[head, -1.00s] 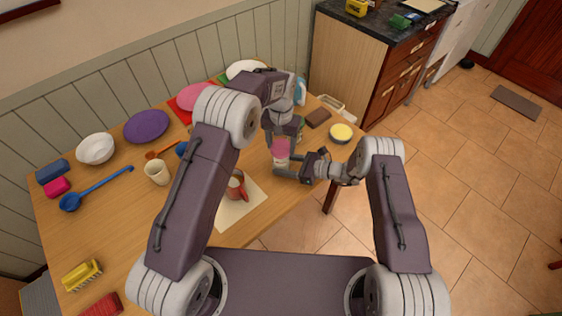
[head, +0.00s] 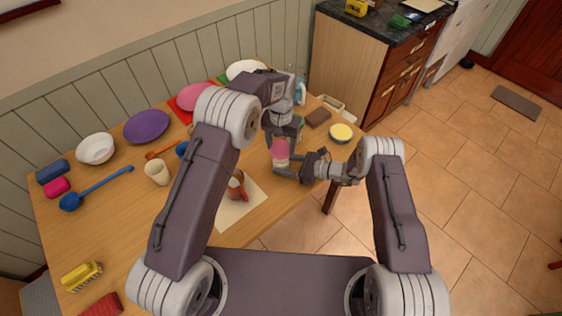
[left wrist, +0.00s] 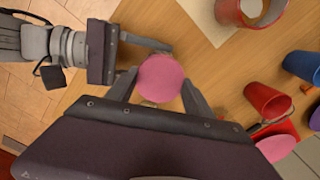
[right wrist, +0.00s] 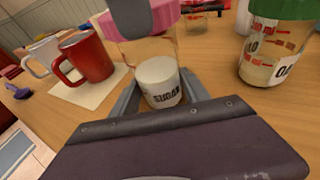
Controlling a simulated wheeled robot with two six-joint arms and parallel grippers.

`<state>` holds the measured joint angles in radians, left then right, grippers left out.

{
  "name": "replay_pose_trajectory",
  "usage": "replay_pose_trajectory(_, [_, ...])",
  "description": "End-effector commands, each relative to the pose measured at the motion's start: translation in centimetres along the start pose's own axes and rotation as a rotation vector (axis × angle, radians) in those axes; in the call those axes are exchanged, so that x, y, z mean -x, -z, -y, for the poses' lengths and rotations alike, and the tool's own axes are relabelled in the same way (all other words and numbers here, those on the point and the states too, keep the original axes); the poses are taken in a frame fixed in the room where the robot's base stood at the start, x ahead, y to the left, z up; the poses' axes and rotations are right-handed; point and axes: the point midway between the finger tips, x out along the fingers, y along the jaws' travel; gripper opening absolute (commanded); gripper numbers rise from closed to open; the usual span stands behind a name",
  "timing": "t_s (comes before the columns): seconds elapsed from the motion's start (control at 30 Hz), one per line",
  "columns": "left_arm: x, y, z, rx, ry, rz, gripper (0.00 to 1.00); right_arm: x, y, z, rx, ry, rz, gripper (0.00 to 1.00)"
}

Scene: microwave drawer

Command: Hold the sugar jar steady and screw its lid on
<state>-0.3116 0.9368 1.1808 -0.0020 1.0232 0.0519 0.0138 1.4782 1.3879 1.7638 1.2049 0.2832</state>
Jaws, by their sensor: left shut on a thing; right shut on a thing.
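The sugar jar (right wrist: 160,84) is a clear jar with a white "SUGAR" label. It stands upright on the table, and my right gripper (right wrist: 155,100) is shut around its lower body from the side. The pink lid (left wrist: 160,78) sits at the top of the jar; in the head view the lid (head: 280,148) is above the jar's body. My left gripper (left wrist: 160,88) comes from above and is shut on the lid. How far the lid's thread is engaged cannot be seen.
A green-lidded jar (right wrist: 275,45) stands close to the right in the right wrist view. A yellow-topped round item (head: 341,133) is near the table's right edge.

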Motion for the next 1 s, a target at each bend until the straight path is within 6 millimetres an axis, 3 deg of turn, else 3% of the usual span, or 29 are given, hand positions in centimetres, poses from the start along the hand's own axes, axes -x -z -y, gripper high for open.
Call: replay_pose_trajectory(1.0, [-0.51, 0.0, 0.0, 0.0, 0.0, 0.0, 0.23, 0.0, -0.02, 0.0, 0.0, 0.0, 0.0, 0.31])
